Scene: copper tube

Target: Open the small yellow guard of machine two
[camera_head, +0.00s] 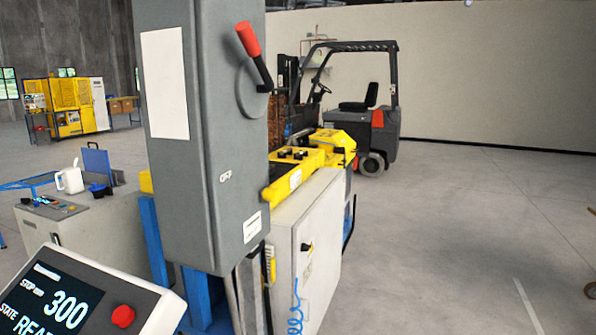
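Neither of my grippers shows in the head view. A machine with a white cabinet (307,235) stands just right of centre. A long yellow part (287,181) with black knobs lies along its top, and a yellow block (331,139) sits at its far end. I cannot tell which yellow part is the small guard, or whether it is open. No label naming machine two can be read. A tall grey electrical box (228,140) with a red-tipped lever (250,45) hides part of the machine.
A control panel (70,300) reading 300, with a red button, is at the lower left. A grey bench (90,225) with a white jug (70,180) stands behind it. A forklift (375,120) is parked at the back. The floor (450,230) at right is mostly clear.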

